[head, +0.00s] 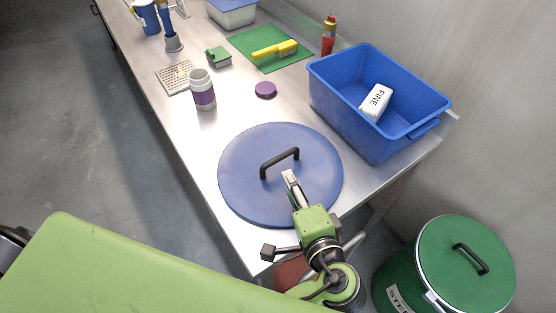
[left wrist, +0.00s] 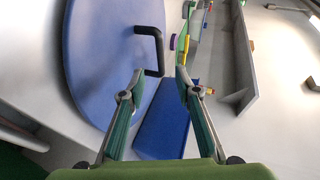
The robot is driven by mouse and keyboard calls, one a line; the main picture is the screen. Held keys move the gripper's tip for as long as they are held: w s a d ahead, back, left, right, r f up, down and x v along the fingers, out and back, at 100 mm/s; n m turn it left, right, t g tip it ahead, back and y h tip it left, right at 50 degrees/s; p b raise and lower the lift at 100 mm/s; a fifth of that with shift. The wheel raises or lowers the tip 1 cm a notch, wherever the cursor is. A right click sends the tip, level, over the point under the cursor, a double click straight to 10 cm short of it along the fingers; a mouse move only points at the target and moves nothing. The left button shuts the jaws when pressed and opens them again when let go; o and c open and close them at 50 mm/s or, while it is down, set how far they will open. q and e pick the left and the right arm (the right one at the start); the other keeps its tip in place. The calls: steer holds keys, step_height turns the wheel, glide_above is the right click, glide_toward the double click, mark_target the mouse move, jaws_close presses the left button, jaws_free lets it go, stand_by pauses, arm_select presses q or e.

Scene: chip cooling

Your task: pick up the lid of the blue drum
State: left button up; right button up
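The blue lid (head: 245,185), a flat round disc with a black bar handle (head: 280,162), lies on the steel table near its front end. No blue drum body shows under it. My left gripper (head: 289,177) is over the lid, with its fingertips just short of the handle. In the left wrist view its two fingers (left wrist: 160,74) are apart with nothing held. There the handle (left wrist: 151,45) stands just ahead, close to the left fingertip, and the lid (left wrist: 95,60) fills the left side. My right gripper is not in view.
A blue bin (head: 335,105) holding a white FINE block (head: 376,101) stands right of the lid. A purple cap (head: 265,89) and a white-purple jar (head: 203,90) are behind it. A green drum with a green lid (head: 450,265) stands on the floor, lower right.

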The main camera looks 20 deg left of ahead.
mark_target(281, 159)
arm_select(q)
steer(key=p+x, duration=0.1)
steer(key=x, duration=0.4)
steer(key=shift+w+a, duration=0.1)
steer(key=shift+w, duration=0.05)
steer(key=shift+w+a+f, duration=0.1)
steer(key=shift+w+f, duration=0.05)
steer(key=shift+w, duration=0.05)
steer(key=shift+w+a+p, duration=0.25)
steer(key=shift+w+p, duration=0.35)
steer(key=shift+w, duration=0.25)
steer(key=p+x, duration=0.1)
steer(key=x, duration=0.2)
steer(key=shift+w+d+f, duration=0.1)
steer(key=shift+f, duration=0.1)
steer(key=shift+w+f, duration=0.1)
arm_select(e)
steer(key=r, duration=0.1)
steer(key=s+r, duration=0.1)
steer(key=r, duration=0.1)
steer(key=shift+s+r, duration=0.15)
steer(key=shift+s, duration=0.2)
arm_select(q)
jaws_close()
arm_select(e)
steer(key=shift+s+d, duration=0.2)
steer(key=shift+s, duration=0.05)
